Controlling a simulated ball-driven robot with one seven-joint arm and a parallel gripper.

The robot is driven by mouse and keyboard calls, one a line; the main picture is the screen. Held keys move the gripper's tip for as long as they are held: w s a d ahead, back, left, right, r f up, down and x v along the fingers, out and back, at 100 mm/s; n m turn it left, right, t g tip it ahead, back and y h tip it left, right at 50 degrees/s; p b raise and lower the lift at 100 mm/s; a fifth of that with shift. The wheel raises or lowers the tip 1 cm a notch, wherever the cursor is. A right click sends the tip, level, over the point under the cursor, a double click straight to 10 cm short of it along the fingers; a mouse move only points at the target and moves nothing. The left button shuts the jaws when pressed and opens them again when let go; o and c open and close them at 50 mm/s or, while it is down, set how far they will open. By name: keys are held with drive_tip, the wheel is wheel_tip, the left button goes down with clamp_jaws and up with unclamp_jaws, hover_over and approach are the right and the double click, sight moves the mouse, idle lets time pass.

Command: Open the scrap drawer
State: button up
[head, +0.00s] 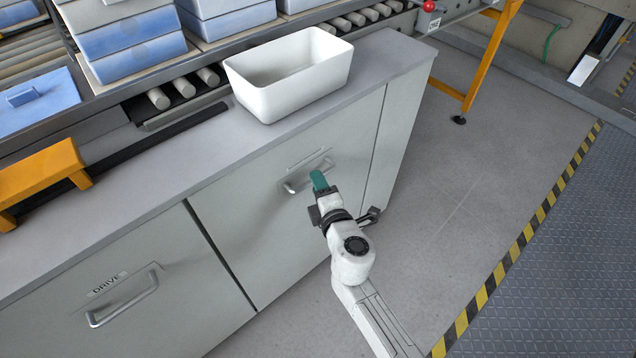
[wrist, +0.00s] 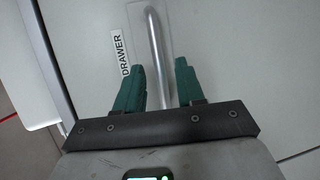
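The scrap drawer (head: 262,232) is a light grey front in the cabinet below the counter, and it looks flush and shut. Its metal bar handle (head: 294,187) sits near the top of the front, partly behind my gripper (head: 318,175). In the wrist view the handle (wrist: 153,32) runs down from the top edge, beside a label reading DRAWER (wrist: 123,54). My gripper (wrist: 160,68) is open, its two green fingers apart on either side of the handle's line. I cannot tell whether the fingertips reach past the bar. No contact shows.
A white bin (head: 288,85) stands on the grey counter (head: 190,160) above the drawer. A second front at left, labelled DRIVE, has its own handle (head: 122,300). A yellow leg (head: 490,60) stands at back right. The floor (head: 440,215) right of the cabinet is clear.

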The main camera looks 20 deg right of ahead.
drive_tip(key=shift+w+f, duration=0.15)
drive_tip(key=shift+w, duration=0.6)
drive_tip(key=shift+c, duration=0.3)
clamp_jaws()
